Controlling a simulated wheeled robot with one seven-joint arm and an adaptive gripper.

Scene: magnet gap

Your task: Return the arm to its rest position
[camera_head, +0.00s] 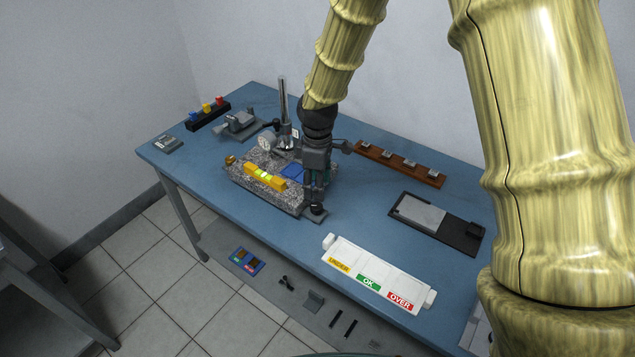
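My arm (345,50) comes down from the top of the head view, with a pale yellow, bamboo-like surface. My dark gripper (316,194) points down over the right front corner of a speckled granite plate (245,187). A small dark piece (318,212) shows right under the fingertips; I cannot tell whether they touch it. The fingers look close together from this angle, but their gap is not clear. No held object can be made out. The rest position itself is not marked in view.
On the blue table (285,225), a dial gauge stand (284,110) rises just left of my gripper. A yellow level (265,177) lies on the granite. A wooden rack (375,155), a black tray (460,234) and a white UNDER/OK/OVER tray (400,268) lie right. A vise (238,124) stands behind left.

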